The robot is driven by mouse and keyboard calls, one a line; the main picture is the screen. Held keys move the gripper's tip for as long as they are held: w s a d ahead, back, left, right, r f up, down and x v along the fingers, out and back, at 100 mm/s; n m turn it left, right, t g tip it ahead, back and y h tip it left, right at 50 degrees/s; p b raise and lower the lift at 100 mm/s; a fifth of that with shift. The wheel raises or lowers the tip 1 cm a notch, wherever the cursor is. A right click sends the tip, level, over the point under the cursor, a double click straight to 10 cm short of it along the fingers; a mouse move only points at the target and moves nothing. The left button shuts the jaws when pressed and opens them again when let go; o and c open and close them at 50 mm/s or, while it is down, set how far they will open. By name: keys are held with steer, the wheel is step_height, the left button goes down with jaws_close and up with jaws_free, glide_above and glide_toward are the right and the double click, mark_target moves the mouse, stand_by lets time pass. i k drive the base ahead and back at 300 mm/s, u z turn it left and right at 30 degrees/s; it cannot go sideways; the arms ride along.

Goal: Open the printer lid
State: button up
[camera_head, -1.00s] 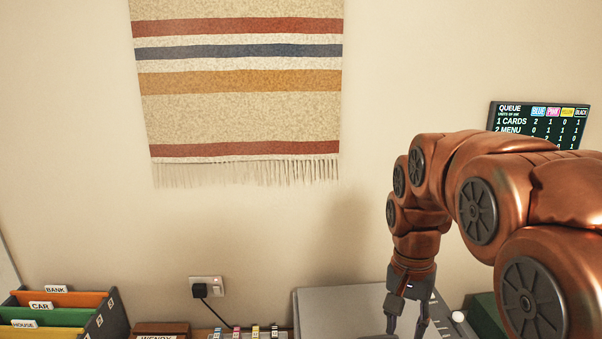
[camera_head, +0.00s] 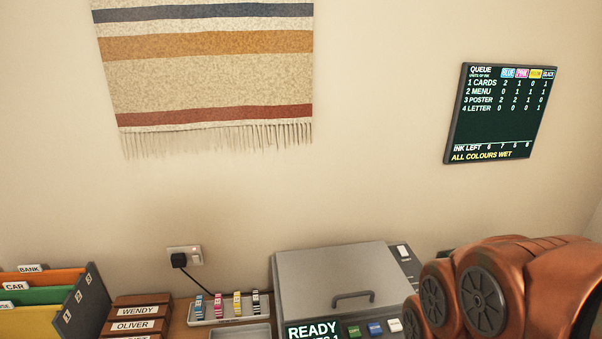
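The printer (camera_head: 404,262) stands on the desk against the wall, at the lower middle of the view. Its grey lid (camera_head: 335,272) lies shut, with a dark bar handle (camera_head: 353,298) near its front edge. A display at the printer's front left reads READY, with green, blue and white buttons beside it. My copper-coloured arm is at the lower right, to the right of the printer. My gripper is out of the picture, so its distance from the handle is hidden.
Left of the printer are a tray of ink cartridges (camera_head: 228,307), stacked name-labelled trays (camera_head: 135,312) and a file sorter (camera_head: 84,303). A plug (camera_head: 179,260) sits in a wall socket. A queue screen (camera_head: 500,115) hangs at the upper right.

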mark_target(352, 280)
steer(key=z, duration=0.05)
steer(key=k, duration=0.5)
steer(key=u, duration=2.25)
steer(key=i, duration=1.15)
steer(key=z, duration=2)
